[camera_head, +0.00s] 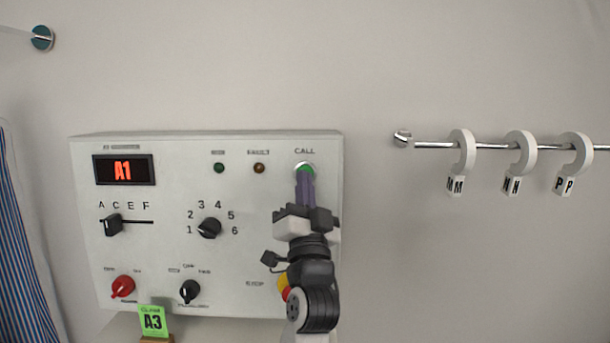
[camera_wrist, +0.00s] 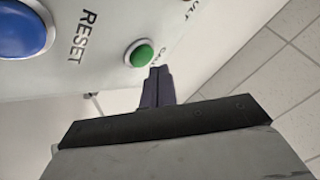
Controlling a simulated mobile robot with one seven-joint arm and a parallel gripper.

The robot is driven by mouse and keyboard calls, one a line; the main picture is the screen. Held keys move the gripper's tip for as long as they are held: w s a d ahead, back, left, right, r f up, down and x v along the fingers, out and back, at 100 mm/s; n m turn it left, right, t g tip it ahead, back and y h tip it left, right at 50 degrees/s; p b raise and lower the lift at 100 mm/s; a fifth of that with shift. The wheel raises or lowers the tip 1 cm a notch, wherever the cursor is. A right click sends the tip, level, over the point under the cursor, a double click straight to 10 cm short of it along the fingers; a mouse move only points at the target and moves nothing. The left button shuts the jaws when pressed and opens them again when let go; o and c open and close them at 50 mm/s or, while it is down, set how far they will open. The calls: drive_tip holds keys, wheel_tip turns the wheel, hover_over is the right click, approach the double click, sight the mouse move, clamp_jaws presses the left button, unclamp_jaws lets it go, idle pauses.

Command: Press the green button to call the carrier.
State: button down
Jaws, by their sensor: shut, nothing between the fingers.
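The green button (camera_head: 304,167) sits under the word CALL at the upper right of the white control panel (camera_head: 250,240). In the head view my gripper (camera_head: 305,176) covers its lower part. The button shows fully in the wrist view (camera_wrist: 141,54), round and green in a pale ring. My gripper is shut and empty, its purple fingers pointing at the button. In the wrist view the fingertips (camera_wrist: 158,70) appear just beside the button's edge. I cannot tell whether they touch it.
The panel also bears a slider (camera_head: 113,228), a black dial (camera_head: 209,228), a red knob (camera_head: 123,287) and a blue button (camera_wrist: 22,30) marked RESET. A rail (camera_head: 430,145) with white hooks (camera_head: 463,160) is at right; striped cloth (camera_head: 22,270) hangs left.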

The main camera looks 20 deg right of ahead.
idle(0.4)
drive_tip(key=shift+w+d, duration=0.15)
drive_tip(key=shift+w, duration=0.3)
